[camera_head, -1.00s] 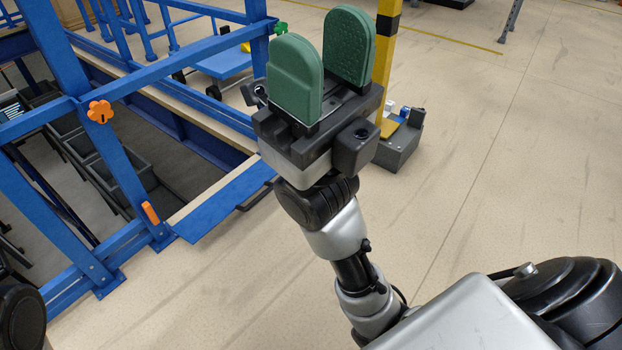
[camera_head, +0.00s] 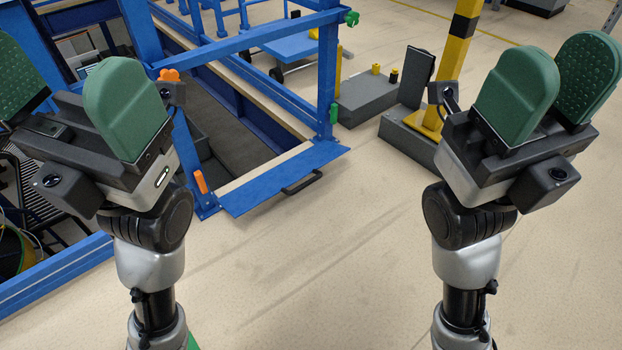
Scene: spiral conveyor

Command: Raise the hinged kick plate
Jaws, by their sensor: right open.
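The kick plate (camera_head: 262,191) is a flat blue panel lying low across the opening between two blue posts, with a black bar handle (camera_head: 302,182) near its outer edge. My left gripper (camera_head: 72,95), with green pads, is up at the left of the view, its pads spread and nothing between them. It hides part of the blue frame. My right gripper (camera_head: 552,90) is at the upper right, open and empty, well to the right of the plate. Neither gripper touches the plate.
An orange tab (camera_head: 200,182) and orange knob (camera_head: 168,75) are at the left post; a green tab (camera_head: 334,114) and green knob (camera_head: 350,18) are at the right post. Grey blocks (camera_head: 368,97) and a yellow-black post (camera_head: 459,60) stand right. The floor in front is clear.

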